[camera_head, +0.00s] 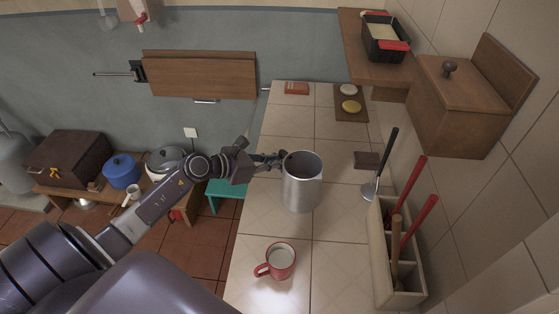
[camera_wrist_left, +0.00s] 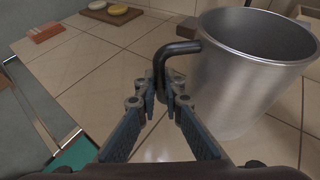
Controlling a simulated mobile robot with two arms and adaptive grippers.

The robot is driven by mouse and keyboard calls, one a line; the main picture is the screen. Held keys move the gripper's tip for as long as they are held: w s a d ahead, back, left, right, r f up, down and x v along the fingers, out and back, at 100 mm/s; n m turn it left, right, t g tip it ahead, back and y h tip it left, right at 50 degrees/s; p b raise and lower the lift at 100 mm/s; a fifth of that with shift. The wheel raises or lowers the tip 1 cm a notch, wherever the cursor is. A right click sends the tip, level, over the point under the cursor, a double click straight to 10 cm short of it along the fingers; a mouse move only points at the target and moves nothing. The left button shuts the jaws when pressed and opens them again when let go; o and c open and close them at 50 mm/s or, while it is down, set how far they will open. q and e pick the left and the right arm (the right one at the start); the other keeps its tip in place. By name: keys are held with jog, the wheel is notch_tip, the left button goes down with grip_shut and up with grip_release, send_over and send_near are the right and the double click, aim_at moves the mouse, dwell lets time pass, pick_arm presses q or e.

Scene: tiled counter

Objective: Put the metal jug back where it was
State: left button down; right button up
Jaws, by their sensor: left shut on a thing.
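The metal jug (camera_head: 302,184) is a tall silver cylinder with an open top, upright at the middle of the tiled counter. It also shows large at the right of the left wrist view (camera_wrist_left: 250,75). My left gripper (camera_head: 278,160) reaches in from the left and is shut on the jug's dark handle (camera_wrist_left: 172,52); its fingers close around the handle in the wrist view (camera_wrist_left: 165,98). I cannot tell for sure whether the jug's base touches the counter. My right gripper is in neither view.
A red mug (camera_head: 280,260) stands on the counter in front of the jug. A utensil crate (camera_head: 382,252) is at the right, with a small dark block (camera_head: 367,160) behind it. A wooden board (camera_head: 349,92) and a red packet (camera_head: 297,88) lie at the back. Tiles between are clear.

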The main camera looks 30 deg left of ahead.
pick_arm(q)
jog(key=shift+r, duration=0.1)
jog(key=c, duration=2.1)
grip_release()
jog(key=shift+f, duration=0.2)
jog(key=shift+r, duration=0.1)
